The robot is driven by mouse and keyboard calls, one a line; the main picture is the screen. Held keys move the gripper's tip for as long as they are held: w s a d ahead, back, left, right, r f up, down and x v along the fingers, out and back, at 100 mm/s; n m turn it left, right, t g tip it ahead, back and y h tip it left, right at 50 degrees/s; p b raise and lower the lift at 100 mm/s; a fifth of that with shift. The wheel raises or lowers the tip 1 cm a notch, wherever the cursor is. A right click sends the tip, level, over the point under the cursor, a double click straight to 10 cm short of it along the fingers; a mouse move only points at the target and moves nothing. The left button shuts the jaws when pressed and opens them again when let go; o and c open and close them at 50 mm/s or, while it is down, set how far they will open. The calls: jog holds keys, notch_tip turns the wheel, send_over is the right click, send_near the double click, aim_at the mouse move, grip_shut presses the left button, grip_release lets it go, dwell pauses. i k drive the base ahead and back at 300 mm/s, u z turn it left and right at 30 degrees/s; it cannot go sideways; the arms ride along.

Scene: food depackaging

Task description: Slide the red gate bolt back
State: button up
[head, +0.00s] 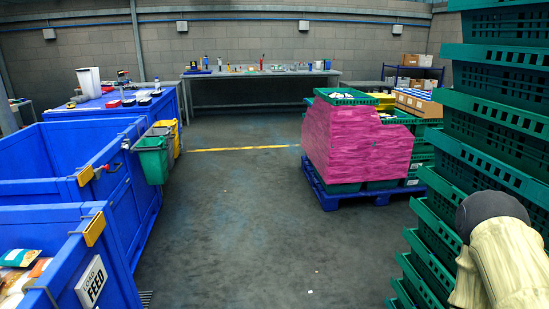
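A small red knob (106,167) shows at the left. It is on a short bar beside a yellow bracket (86,176) on the front corner of a blue bin (60,145). This looks like the red gate bolt, but it is too small to tell how far it is slid. Another small dark and reddish fitting (126,144) sits near the bin's top edge. My gripper is not in view. A beige-sleeved, dark-capped part at the lower right looks like my arm, far from the bolt.
Green and yellow caddies (153,160) hang on the bin's side. A nearer blue bin (75,262) holds food packets. Stacked green crates (505,150) stand at right. A pink-wrapped pallet load (355,140) stands right of centre. The middle floor is clear.

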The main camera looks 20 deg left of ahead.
aim_at(108, 167)
jog(key=u, duration=1.15)
jog(key=i, duration=1.35)
jog(key=u, duration=0.65)
jog(key=k, duration=0.65)
jog(key=z, duration=0.45)
jog(key=i, duration=1.7)
jog(key=u, duration=0.65)
